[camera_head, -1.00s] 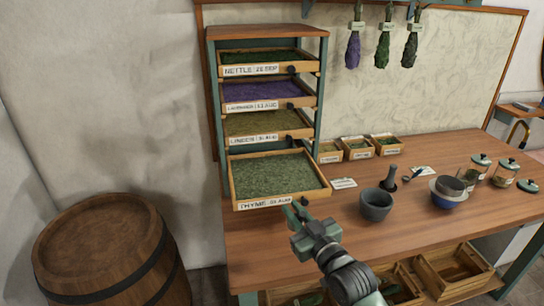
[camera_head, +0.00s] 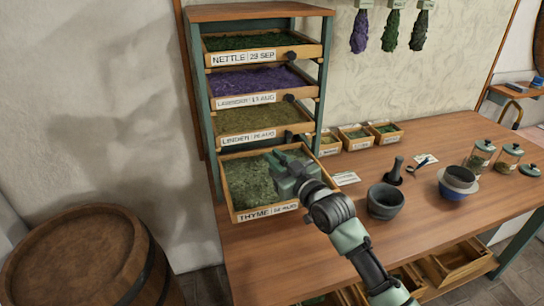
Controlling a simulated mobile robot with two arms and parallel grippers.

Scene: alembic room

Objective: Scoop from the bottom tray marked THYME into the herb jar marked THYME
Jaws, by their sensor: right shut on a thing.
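The bottom THYME tray (camera_head: 235,197) is pulled out at the foot of the drying rack and holds grey-green herb (camera_head: 248,180). My right gripper (camera_head: 284,168) is over the right part of this tray, with its tips low at the herb. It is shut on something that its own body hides. Glass jars with teal lids (camera_head: 480,156) (camera_head: 508,158) stand at the right of the table. Their labels are too small to read, so I cannot tell which is THYME. A loose teal lid (camera_head: 530,170) lies beside them. My left gripper is not in view.
Above are the LINDEN (camera_head: 250,140), lavender (camera_head: 245,100) and NETTLE (camera_head: 240,58) trays. A dark mortar (camera_head: 385,203), a pestle (camera_head: 394,170), a small spoon (camera_head: 418,167) and stacked bowls (camera_head: 456,183) stand on the table. A barrel (camera_head: 75,255) is at left.

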